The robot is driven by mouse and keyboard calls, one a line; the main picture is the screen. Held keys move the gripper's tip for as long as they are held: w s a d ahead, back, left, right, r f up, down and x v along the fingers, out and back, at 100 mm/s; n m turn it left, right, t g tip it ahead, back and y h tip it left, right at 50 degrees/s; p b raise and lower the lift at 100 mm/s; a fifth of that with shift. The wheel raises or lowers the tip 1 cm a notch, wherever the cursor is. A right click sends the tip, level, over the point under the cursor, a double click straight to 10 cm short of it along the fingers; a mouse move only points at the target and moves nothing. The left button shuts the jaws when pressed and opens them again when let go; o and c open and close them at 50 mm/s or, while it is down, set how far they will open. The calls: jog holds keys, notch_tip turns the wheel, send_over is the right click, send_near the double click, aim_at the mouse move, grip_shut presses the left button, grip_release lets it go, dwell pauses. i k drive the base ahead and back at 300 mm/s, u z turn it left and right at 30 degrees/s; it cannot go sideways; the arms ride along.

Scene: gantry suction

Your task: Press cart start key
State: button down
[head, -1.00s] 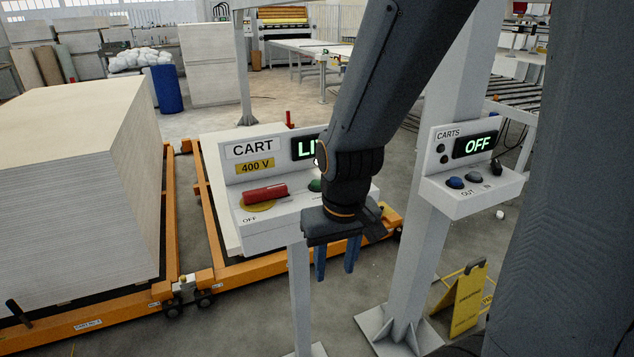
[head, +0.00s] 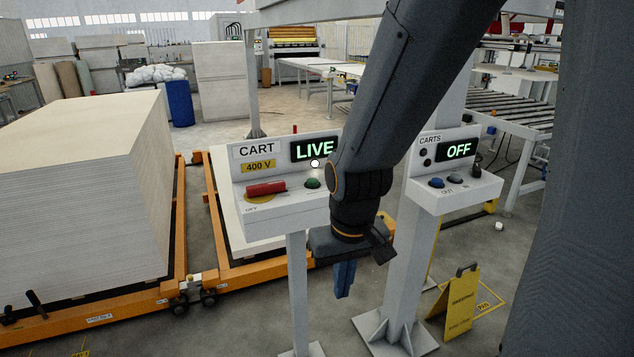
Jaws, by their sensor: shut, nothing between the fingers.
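The cart control box (head: 284,211) stands on a grey post, with a label reading CART and 400 V. Its display (head: 314,149) reads LIVE in green, and a round white light shows below it. A red handle (head: 266,187) lies across a yellow disc on the box's left. A green key (head: 313,183) sits to its right, uncovered in the head view. My gripper (head: 344,282) is shut and empty, pointing down in front of the box's right end, lower than the green key and to its right.
A second box marked CARTS (head: 455,192) reads OFF, on a column at right. Orange cart frames (head: 209,229) lie behind, one bearing a tall board stack (head: 95,205). A yellow floor sign (head: 459,303) stands at lower right.

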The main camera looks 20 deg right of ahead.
aim_at(311, 181)
jog(key=k, duration=0.1)
jog(key=z, duration=1.05)
jog(key=i, duration=0.7)
jog(key=u, duration=1.2)
